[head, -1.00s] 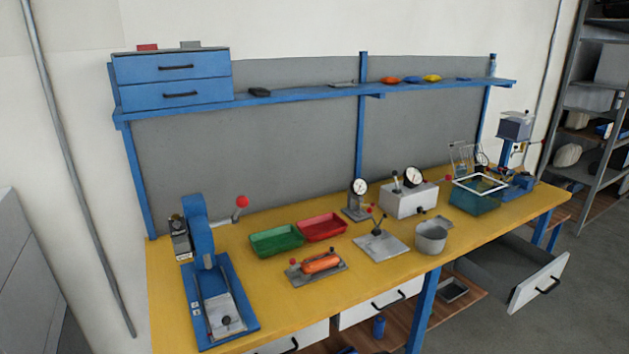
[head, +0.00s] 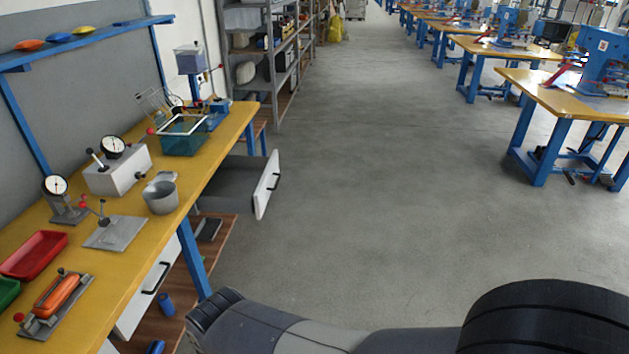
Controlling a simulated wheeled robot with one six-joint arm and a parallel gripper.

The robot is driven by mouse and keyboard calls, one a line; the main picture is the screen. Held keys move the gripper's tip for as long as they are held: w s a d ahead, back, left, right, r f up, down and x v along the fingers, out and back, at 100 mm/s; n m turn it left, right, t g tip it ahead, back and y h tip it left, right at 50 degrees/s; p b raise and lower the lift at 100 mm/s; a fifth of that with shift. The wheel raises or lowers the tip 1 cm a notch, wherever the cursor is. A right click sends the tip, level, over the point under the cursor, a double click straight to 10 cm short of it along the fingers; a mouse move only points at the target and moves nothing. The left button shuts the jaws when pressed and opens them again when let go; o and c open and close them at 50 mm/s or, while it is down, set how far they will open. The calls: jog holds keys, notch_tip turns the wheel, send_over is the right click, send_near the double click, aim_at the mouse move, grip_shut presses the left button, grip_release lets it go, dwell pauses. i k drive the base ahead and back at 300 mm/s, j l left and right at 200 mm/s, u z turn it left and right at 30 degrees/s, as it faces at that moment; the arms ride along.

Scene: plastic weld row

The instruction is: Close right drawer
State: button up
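The right drawer (head: 267,184) is pulled out from under the right end of the yellow workbench (head: 206,166). Its white front with a dark handle stands well clear of the bench edge, and its grey inside shows. Another white drawer (head: 146,290) with a black handle sits under the bench nearer to me and looks shut. My arm crosses the bottom of the head view, below and apart from the open drawer. My gripper's fingers cannot be made out, so its state is not shown.
The bench carries a teal bin (head: 184,137), a grey pot (head: 160,197), dial gauges and a red tray (head: 33,254). A blue bench leg (head: 194,258) stands near my arm. Grey shelving (head: 277,60) is behind. Open grey floor (head: 390,170) lies right of the drawer.

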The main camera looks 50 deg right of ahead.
aim_at(244, 185)
jog(key=z, duration=1.2)
jog(key=i+j+z, duration=0.1)
jog(key=i, duration=1.15)
